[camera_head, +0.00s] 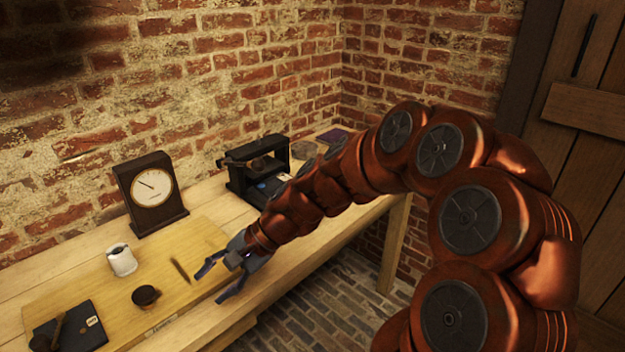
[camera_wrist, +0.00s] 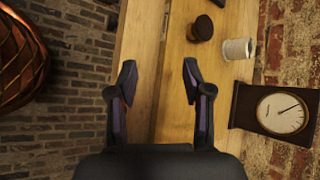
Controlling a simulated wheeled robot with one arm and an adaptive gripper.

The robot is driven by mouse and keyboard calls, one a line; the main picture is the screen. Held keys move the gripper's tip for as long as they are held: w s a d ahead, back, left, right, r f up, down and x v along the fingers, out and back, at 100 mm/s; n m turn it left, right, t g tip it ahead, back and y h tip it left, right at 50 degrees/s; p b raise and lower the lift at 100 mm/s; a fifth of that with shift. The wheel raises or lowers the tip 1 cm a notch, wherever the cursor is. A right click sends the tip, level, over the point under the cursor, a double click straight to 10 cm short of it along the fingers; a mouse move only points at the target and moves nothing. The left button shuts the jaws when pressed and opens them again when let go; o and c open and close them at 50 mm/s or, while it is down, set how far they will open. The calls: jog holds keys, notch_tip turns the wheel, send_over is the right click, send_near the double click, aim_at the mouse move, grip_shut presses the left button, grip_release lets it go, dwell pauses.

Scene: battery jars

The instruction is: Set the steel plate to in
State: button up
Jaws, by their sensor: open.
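I cannot pick out the steel plate for certain in either view. A black frame (camera_head: 258,160) with an overhead bar stands at the back of the bench, partly hidden by my arm. A thin brown upright-looking piece (camera_head: 180,270) is on the yellowish board, left of my gripper. My gripper (camera_head: 214,284) is open and empty, above the board's right front edge. In the wrist view my gripper (camera_wrist: 158,80) has its two fingers spread, with only bench below.
A dial meter (camera_head: 150,193), a white jar (camera_head: 121,260), a small dark round piece (camera_head: 146,296) and a dark labelled slab (camera_head: 82,328) with a handled tool (camera_head: 50,338) are left of my gripper. A brick wall (camera_head: 200,90) stands behind the bench (camera_head: 75,247).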

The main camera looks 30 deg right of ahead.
jog(key=w+d+r+m+t+p, duration=0.4)
jog(key=w+d+m+t, duration=0.3)
jog(key=w+d+m, duration=0.6)
jog(key=d+f+m+t+h+p, duration=0.1)
jog(key=d+f+m+h, duration=0.1)
jog(key=d, duration=0.6)
jog(key=w+d+f+m+t+h+p, duration=0.1)
jog(key=d+m, duration=0.3)
jog(key=d, duration=0.4)
jog(key=w+d+f+m+t+h+p, duration=0.1)
jog(key=d+f+m+h, duration=0.1)
jog(key=d, duration=0.6)
jog(key=shift+w+d+f+m+h+p, duration=0.2)
jog(key=shift+f+m+h+p, duration=0.2)
jog(key=shift+m+h, duration=0.25)
jog(key=shift+d+f, duration=0.15)
jog(key=shift+d, duration=0.05)
jog(key=shift+p+x, duration=0.55)
jog(key=shift+x, duration=3.25)
jog(key=shift+c, duration=0.4)
grip_shut()
